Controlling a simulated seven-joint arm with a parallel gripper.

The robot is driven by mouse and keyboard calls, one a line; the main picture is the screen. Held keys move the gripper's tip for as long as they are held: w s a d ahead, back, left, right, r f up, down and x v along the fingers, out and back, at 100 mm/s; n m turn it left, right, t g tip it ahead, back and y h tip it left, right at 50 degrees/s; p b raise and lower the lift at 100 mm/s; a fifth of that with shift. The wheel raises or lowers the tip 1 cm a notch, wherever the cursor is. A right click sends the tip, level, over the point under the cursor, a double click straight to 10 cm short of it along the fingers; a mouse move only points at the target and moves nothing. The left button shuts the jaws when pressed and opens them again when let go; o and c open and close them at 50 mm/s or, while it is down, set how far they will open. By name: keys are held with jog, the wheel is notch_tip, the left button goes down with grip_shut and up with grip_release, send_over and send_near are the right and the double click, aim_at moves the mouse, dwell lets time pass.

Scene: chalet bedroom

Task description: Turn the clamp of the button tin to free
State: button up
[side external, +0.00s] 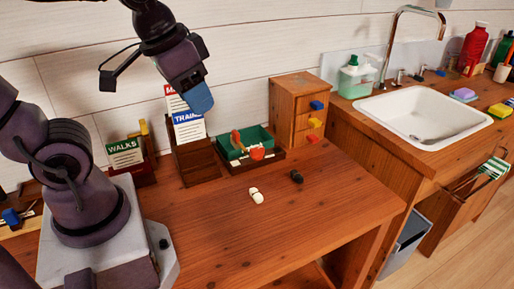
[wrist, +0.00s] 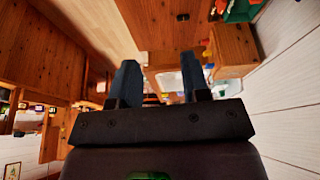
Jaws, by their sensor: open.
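A green open tin (side external: 262,133) sits in a dark wooden tray on the desk, beside the small drawer cabinet. An orange-red upright piece (side external: 236,139) and a red rounded piece (side external: 257,153) show at its front; I cannot tell which is the clamp or how it is turned. A green thing that may be the tin shows in part at the top right of the wrist view (wrist: 243,9). My gripper (side external: 202,101) is above and left of the tin, in front of the card holder, apart from it. In the wrist view its two blue fingers (wrist: 158,75) are spread and empty.
A wooden holder with blue and red labelled cards (side external: 188,127) stands left of the tin. A cabinet (side external: 291,100) with coloured knobs stands to its right. A white piece (side external: 257,196) and a black piece (side external: 297,176) lie on the desk.

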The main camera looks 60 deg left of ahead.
jog(key=w+a+f+n+g, duration=0.1)
jog(key=w+a+f+g, duration=0.15)
jog(key=w+a, duration=0.2)
jog(key=w+a+f+n+g, duration=0.1)
jog(key=w+a+f, duration=0.3)
jog(key=w, duration=0.2)
jog(key=m, duration=0.3)
send_near(257, 148)
jog(key=shift+g, duration=0.25)
jog(key=f, duration=0.9)
jog(key=shift+w+f, duration=0.2)
jog(key=shift+f, duration=0.2)
grip_shut()
